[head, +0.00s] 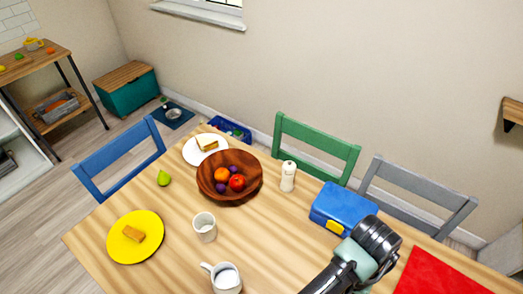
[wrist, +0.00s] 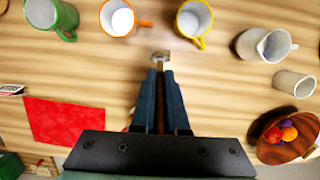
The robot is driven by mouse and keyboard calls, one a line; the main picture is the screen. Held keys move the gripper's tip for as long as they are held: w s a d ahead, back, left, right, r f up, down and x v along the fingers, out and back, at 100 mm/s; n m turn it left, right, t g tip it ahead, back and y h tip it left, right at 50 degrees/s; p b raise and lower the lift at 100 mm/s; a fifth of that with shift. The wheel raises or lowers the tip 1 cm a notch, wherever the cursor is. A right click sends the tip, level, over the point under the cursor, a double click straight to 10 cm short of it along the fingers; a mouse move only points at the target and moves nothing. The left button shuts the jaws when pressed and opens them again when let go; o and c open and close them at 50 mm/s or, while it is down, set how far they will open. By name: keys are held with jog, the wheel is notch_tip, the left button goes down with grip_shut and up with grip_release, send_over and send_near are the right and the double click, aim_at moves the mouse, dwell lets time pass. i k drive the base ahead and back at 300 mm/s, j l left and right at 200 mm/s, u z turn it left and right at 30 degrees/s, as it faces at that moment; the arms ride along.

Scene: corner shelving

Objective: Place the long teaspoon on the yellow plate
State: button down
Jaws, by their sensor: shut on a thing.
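The yellow plate (head: 122,252) lies at the left end of the wooden table in the head view, with a small brown piece of food (head: 133,233) on it. It does not show in the wrist view. My gripper (wrist: 160,72) points down at the table in the wrist view, its fingers close together. A small silvery end, seemingly of the long teaspoon (wrist: 160,57), shows just beyond the fingertips; the rest is mostly hidden between the fingers. In the head view my arm is at the lower right, far from the plate, and the fingertips are not visible.
Green (wrist: 50,17), orange-rimmed (wrist: 122,18) and yellow (wrist: 193,20) mugs stand near my fingertips. A red mat (wrist: 62,122) lies left.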

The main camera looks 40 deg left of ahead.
aim_at(129, 243)
jog(key=j+u, duration=0.1)
jog(key=u, duration=0.35)
jog(key=i+j+u, duration=0.1)
jog(key=u, duration=0.35)
jog(key=i+u, duration=0.1)
jog(key=u, duration=0.3)
jog(key=i+j, duration=0.2)
jog(key=i, duration=0.2)
jog(key=i+j, duration=0.2)
jog(key=i, duration=0.2)
jog(key=j+u, duration=0.05)
